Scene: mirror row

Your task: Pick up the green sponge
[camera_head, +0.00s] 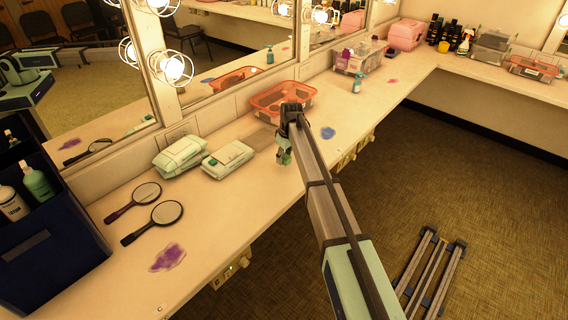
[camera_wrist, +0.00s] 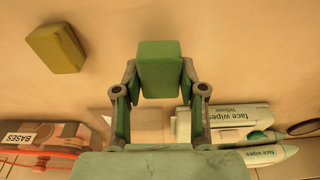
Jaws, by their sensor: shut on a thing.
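The green sponge (camera_wrist: 160,58) is between the two fingers of my gripper (camera_wrist: 160,80) in the wrist view, with a finger on each side of it. My gripper is shut on it. In the head view my gripper (camera_head: 285,150) is over the counter, in front of the orange basket, and only a small patch of green shows at its end. I cannot tell how far the sponge is above the counter. A yellow-olive sponge-like block (camera_wrist: 56,48) lies apart on the counter in the wrist view; I cannot make it out in the head view.
Face wipes packs (camera_head: 228,158) lie left of my gripper. The orange basket (camera_head: 283,100) stands behind it against the mirror. Two hand mirrors (camera_head: 152,222), a purple smear (camera_head: 168,258) and a dark blue caddy (camera_head: 50,255) are farther left. A blue smear (camera_head: 327,132) lies to the right.

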